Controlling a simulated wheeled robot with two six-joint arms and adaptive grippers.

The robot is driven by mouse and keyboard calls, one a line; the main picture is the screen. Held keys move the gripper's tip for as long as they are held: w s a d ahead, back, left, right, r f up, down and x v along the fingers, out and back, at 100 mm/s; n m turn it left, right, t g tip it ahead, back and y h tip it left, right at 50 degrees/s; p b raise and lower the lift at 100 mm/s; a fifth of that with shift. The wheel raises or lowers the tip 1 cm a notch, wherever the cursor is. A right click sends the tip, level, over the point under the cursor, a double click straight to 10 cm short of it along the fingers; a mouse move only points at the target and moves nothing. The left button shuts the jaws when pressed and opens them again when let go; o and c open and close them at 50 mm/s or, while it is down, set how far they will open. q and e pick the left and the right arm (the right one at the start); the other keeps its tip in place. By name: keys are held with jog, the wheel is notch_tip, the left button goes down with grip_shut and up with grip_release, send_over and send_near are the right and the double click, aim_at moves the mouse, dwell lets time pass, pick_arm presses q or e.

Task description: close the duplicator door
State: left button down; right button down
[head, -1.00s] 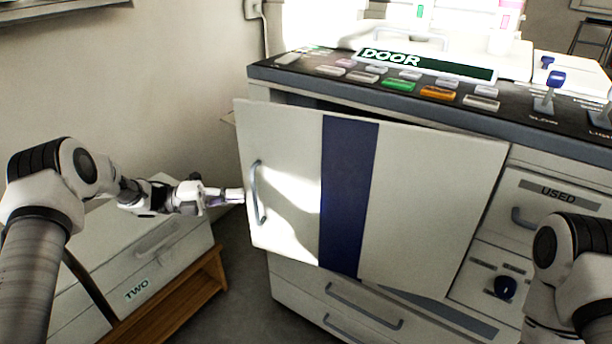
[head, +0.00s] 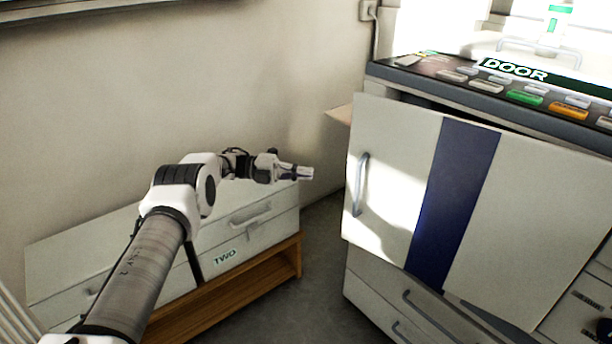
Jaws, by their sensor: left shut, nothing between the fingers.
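The duplicator (head: 480,114) stands at the right, with a display on top reading DOOR. Its door (head: 391,206) is a pale panel with a dark blue stripe and a grey handle (head: 360,184) near its left edge. The door stands ajar, its left edge out from the body with a dark gap along the top. My left gripper (head: 308,173) is shut and empty, to the left of the door edge, apart from it in the picture. My right gripper is out of view.
A low white drawer cabinet labelled TWO (head: 245,232) sits on a wooden stand (head: 262,277) beneath my left arm. Drawers (head: 400,310) lie below the door. The control panel (head: 500,88) has several coloured buttons. Dark floor shows between cabinet and duplicator.

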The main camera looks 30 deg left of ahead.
pick_arm(q)
jog(key=m, duration=0.2)
jog(key=n+t+y+p, duration=1.3)
jog(key=n+y+p, duration=0.2)
jog(key=p, duration=0.1)
send_near(351, 185)
jog(key=s+a, duration=0.3)
jog(key=s, duration=0.1)
notch_tip(351, 185, up, 3)
jog(key=s+d+g+p, duration=0.1)
jog(key=s+d+p, duration=0.2)
jog(key=p, duration=0.1)
jog(key=shift+h, duration=0.3)
jog(key=w, duration=0.4)
jog(key=w+d, duration=0.1)
jog(key=w, duration=0.4)
jog(key=w+d, duration=0.1)
jog(key=w, duration=0.4)
jog(key=shift+b, duration=0.4)
jog(key=shift+m, duration=0.3)
